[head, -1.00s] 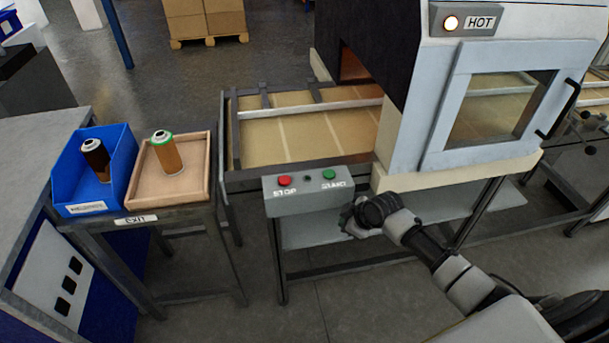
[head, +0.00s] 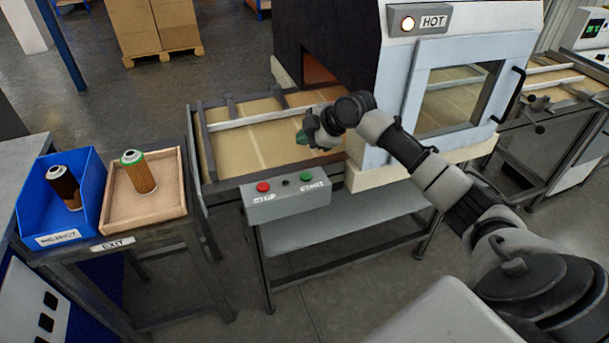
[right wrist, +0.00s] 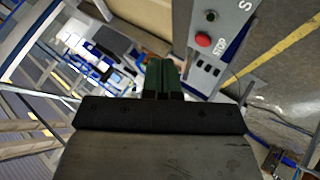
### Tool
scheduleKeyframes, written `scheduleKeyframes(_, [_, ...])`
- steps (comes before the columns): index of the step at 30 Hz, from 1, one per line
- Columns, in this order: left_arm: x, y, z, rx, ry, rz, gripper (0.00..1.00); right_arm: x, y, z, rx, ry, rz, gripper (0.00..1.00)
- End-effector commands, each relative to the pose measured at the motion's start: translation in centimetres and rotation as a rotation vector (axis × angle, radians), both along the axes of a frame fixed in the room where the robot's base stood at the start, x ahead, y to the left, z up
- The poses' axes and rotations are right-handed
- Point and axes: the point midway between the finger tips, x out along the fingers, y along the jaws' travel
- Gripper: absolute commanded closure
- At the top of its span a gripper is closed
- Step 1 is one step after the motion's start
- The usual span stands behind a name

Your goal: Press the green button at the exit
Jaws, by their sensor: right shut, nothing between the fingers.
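The green button (head: 306,177), marked START, sits on the right of a grey control box (head: 287,203) at the conveyor's exit end. A red STOP button (head: 263,187) is on its left, and it also shows in the right wrist view (right wrist: 203,40). My right gripper (head: 306,138) is above and behind the box, over the conveyor, apart from the buttons. Its green fingers (right wrist: 163,78) are shut and empty in the right wrist view. My left gripper is not in view.
The conveyor (head: 235,150) is bare where visible. On the exit table, a blue bin (head: 87,215) and a wooden tray (head: 120,225) each hold one cartridge.

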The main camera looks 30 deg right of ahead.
Motion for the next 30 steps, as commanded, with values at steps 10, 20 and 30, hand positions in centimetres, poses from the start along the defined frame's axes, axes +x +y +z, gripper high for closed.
scheduleKeyframes(10, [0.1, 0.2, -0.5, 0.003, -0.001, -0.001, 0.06, 0.0, 0.0, -0.6, 0.000, 0.001, -0.001, 1.00])
scheduleKeyframes(20, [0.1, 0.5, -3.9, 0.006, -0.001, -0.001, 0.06, 0.0, 0.0, -4.3, 0.001, 0.002, -0.001, 1.00])
scheduleKeyframes(30, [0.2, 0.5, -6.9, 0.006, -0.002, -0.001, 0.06, 0.0, 0.0, -8.4, 0.001, 0.002, -0.001, 1.00])
